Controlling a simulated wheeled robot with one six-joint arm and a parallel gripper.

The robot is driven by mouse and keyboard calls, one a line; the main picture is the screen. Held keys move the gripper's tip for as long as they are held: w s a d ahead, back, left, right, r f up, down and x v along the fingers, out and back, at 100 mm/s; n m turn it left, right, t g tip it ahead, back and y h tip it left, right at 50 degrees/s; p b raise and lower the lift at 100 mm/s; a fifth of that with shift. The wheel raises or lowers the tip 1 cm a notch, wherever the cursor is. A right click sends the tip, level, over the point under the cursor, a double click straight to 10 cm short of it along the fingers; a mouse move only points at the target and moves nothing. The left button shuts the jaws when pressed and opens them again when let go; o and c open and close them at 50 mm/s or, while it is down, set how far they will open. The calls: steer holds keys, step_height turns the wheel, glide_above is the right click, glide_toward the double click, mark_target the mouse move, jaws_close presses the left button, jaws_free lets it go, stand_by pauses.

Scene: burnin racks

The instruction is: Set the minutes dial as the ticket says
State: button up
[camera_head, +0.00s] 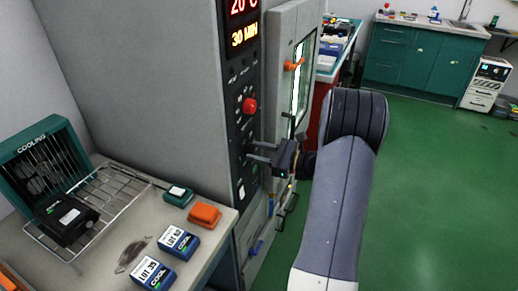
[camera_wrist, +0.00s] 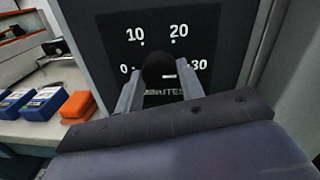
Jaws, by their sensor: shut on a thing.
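The minutes dial (camera_wrist: 158,67) is a dark round knob on the black panel, with printed marks 0, 10, 20 and 30 around it in the wrist view. A pale line on its face points right, toward the 30. My gripper (camera_wrist: 158,88) is shut on the dial, one finger on each side. In the head view my gripper (camera_head: 258,153) reaches the panel below the red button, and the dial is hard to make out there. The display (camera_head: 244,35) above reads 30 MIN, with 20 °C over it. I cannot make out a ticket.
A bench at the left holds blue boxes labelled LOT (camera_head: 178,241), an orange block (camera_head: 204,215), a wire rack (camera_head: 112,190) and a teal COOLING unit (camera_head: 38,160). Green floor is clear at right.

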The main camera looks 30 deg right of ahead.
steer(key=shift+f, duration=0.1)
stand_by(0.4)
steer(key=o, duration=1)
steer(key=v, duration=1.1)
steer(key=shift+b, duration=0.4)
steer(key=shift+w, duration=0.1)
steer(key=x, duration=1.1)
steer(key=shift+p, duration=0.4)
